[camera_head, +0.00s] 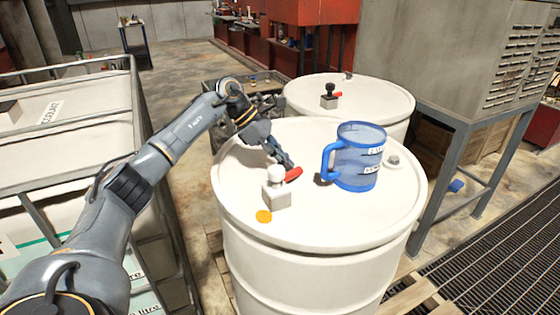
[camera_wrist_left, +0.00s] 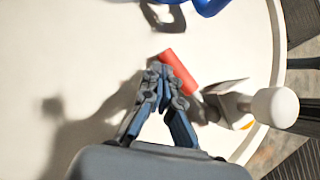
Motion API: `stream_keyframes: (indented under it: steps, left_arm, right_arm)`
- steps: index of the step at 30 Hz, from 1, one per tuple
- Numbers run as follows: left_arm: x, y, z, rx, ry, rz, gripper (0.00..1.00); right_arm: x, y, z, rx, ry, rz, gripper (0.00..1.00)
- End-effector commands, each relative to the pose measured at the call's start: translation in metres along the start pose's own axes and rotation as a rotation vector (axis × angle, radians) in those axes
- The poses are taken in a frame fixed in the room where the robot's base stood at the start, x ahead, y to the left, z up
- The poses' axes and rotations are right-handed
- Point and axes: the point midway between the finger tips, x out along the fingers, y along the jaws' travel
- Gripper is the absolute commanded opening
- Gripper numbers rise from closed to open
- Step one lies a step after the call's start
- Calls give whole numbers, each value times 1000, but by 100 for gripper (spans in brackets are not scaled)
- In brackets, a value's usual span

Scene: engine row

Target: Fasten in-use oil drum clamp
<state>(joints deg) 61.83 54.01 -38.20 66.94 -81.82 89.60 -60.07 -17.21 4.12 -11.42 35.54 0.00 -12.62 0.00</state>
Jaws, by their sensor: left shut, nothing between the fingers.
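The near white oil drum (camera_head: 245,165) carries a clamp (camera_head: 277,196) on its lid, a pale grey block with a white round knob and a red lever (camera_head: 292,174). The red lever also shows in the left wrist view (camera_wrist_left: 180,72), and the white knob (camera_wrist_left: 275,107) is right of it. My left gripper (camera_head: 288,164) is shut and empty, with its fingertips pointing down right beside the red lever. In the left wrist view my fingertips (camera_wrist_left: 160,70) are at the lever's left side; whether they touch it I cannot tell. My right gripper is in neither view.
A blue jug (camera_head: 356,165) stands on the near drum, right of the clamp. An orange disc (camera_head: 264,217) lies in front of the clamp. A second white drum (camera_head: 375,92) with a black-knobbed clamp (camera_head: 329,97) stands behind. A caged tank (camera_head: 70,100) is at left, a metal cabinet (camera_head: 430,50) at right.

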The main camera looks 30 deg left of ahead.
Motion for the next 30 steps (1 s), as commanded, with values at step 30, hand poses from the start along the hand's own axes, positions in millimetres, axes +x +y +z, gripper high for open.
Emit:
stream_keyframes:
  steps: [30]
  left_arm:
    - [-46, 0, 3, 0, -1, 5, 0]
  right_arm:
    - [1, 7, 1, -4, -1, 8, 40]
